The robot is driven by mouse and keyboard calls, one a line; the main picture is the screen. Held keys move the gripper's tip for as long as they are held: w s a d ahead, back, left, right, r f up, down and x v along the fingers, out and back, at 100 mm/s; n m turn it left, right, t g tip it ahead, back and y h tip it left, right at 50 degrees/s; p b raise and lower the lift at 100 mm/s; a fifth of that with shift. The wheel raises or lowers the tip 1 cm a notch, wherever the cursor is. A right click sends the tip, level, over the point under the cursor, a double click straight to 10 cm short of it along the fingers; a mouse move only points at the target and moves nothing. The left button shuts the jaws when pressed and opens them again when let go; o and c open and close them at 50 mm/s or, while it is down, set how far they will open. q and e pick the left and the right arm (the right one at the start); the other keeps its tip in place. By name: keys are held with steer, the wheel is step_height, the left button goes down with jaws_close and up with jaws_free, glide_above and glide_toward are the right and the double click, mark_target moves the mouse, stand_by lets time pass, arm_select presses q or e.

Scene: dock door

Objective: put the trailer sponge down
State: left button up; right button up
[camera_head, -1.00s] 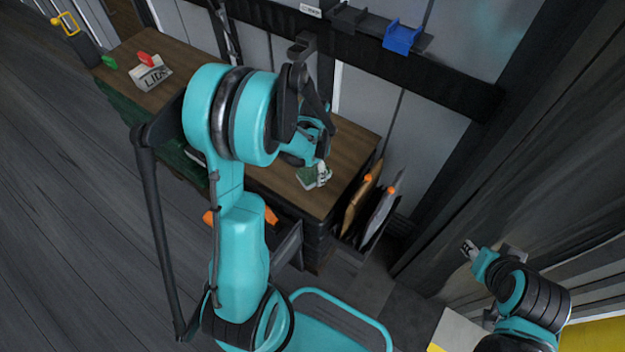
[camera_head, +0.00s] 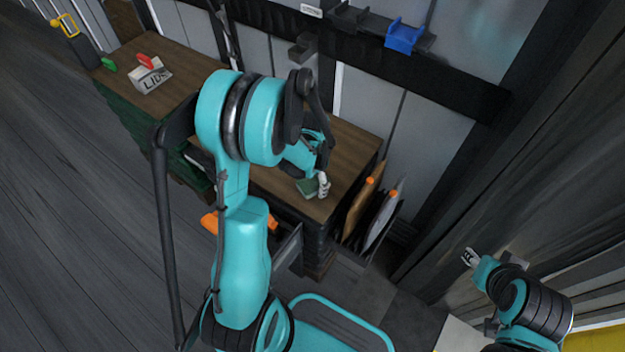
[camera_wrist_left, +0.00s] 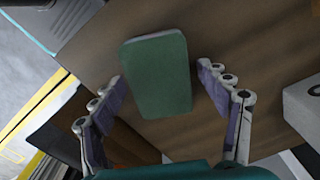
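The trailer sponge is a green block with a paler edge. In the head view the sponge (camera_head: 307,187) is at the wooden bench top (camera_head: 345,150), near its front corner. In the left wrist view the sponge (camera_wrist_left: 158,78) appears flat against the wood, between my spread fingers. My left gripper (camera_wrist_left: 160,78) is open, with a clear gap to the sponge on the right and a narrower one on the left. In the head view my left gripper (camera_head: 321,185) is beside the sponge, partly hidden by my arm. My right gripper (camera_head: 470,257) is far from the bench, too small to read.
A box marked LIDS (camera_head: 152,78) with a red item stands at the bench's far left. A green block (camera_head: 108,64) lies near it. Flat panels with orange clips (camera_head: 370,181) lean beside the bench's right end. A blue holder (camera_head: 404,37) is on the wall rail.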

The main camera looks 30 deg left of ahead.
arm_select(q)
step_height(320, 180, up, 11)
steer(key=p, duration=0.6)
step_height(320, 180, up, 9)
steer(key=n+t, duration=0.2)
steer(key=t, duration=0.1)
glide_above(313, 180)
steer(key=s+d, duration=0.3)
steer(key=d, duration=0.2)
steer(key=s+d+r+n+t, duration=0.3)
steer(key=s+d+r+t, duration=0.1)
steer(key=s, duration=0.4)
steer(key=shift+d+r, duration=0.9)
steer(key=shift+r, duration=0.05)
steer(key=shift+s, duration=0.1)
